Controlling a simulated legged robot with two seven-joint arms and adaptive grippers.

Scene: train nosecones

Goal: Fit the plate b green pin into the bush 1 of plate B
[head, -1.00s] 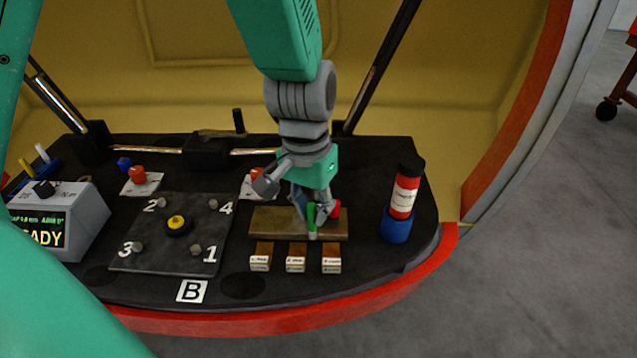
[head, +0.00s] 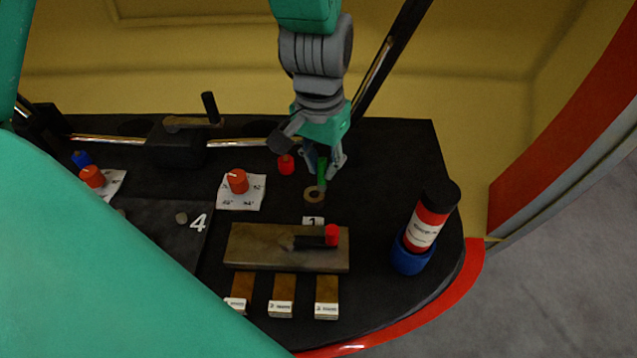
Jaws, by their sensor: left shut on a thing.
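My left gripper (head: 323,165) comes down from the top centre and is shut on the green pin (head: 321,176), which hangs roughly upright. The pin's lower end is at or just above a brass-coloured ring (head: 314,195) behind a small "1" label (head: 313,221); I cannot tell whether they touch. Plate B (head: 165,240) is the dark plate at the left. Only its corner with the white 4 (head: 198,223) and a grey bush (head: 181,217) shows clearly. Bush 1 of the plate is hidden behind my green arm link. My right gripper is not in view.
A brown block (head: 245,247) with a black, red-ended piece (head: 331,236) lies in front of the ring. Several labelled small blocks (head: 282,296) sit nearer. A red bottle (head: 426,228) stands in a blue holder (head: 409,258) at right. A red knob (head: 238,181) is left of the gripper.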

